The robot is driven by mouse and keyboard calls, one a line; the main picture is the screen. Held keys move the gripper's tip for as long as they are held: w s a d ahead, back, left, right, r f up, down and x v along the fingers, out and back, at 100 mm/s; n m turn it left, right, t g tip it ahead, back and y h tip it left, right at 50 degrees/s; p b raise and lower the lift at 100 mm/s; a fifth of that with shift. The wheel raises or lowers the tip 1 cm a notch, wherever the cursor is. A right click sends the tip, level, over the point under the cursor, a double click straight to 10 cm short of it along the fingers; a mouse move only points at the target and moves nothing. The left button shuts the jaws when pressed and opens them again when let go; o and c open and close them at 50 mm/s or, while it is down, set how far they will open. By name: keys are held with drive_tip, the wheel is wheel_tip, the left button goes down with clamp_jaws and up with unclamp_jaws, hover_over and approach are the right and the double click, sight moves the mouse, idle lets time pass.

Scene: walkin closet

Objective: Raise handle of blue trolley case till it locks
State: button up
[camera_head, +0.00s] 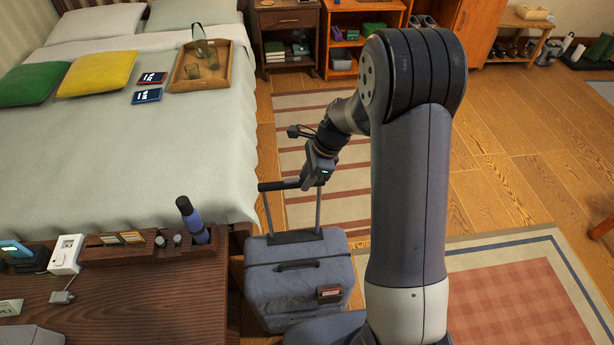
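The blue-grey trolley case (298,275) stands upright on the floor between the bed and the striped rug. Its pull handle stands up out of the top on two thin rods, with a dark crossbar (272,186) well above the case. My gripper (308,183) is at the right part of the crossbar and appears shut on it. The fingertips are small and partly hidden by the gripper body. Whether the handle is locked cannot be seen.
The bed (170,140) with a wooden tray (200,70) is at the left. A dark wooden table (130,300) with small items and a dark blue bottle (193,220) stands at the lower left, close to the case. Rugs (520,300) and open wood floor lie to the right.

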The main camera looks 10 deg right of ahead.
drive_tip(key=shift+o, duration=1.3)
drive_tip(key=v, duration=1)
drive_tip(key=shift+r, duration=0.4)
drive_tip(key=shift+d, duration=0.15)
